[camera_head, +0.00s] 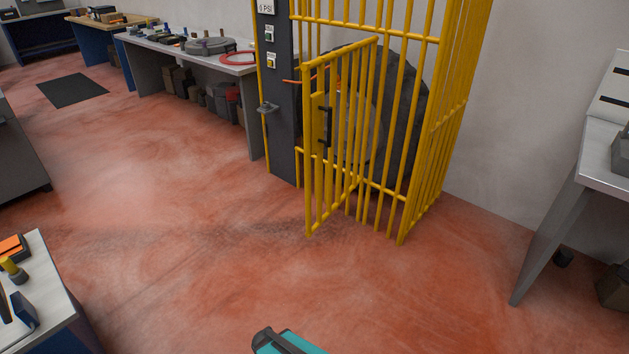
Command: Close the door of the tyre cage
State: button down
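The tyre cage (435,125) is made of yellow bars and stands against the wall, right of centre in the head view. Its barred door (345,150) stands open, swung outward from the cage front with its free edge toward me. A black upright handle (324,127) is on the door near that free edge. A large dark tyre (405,110) shows inside behind the bars. A teal and dark part at the bottom edge looks like part of my arm. My gripper's fingers are not in view, and nothing of mine touches the door.
A dark column (281,100) with buttons and a grey lever stands at the cage's left side. A bench (570,220) is at the right and a worktop (45,290) at the lower left. Open red floor (200,265) lies before the cage.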

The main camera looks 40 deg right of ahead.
aim_at(313, 109)
jog(key=z, duration=0.1)
jog(key=i, duration=0.95)
jog(key=u, duration=0.05)
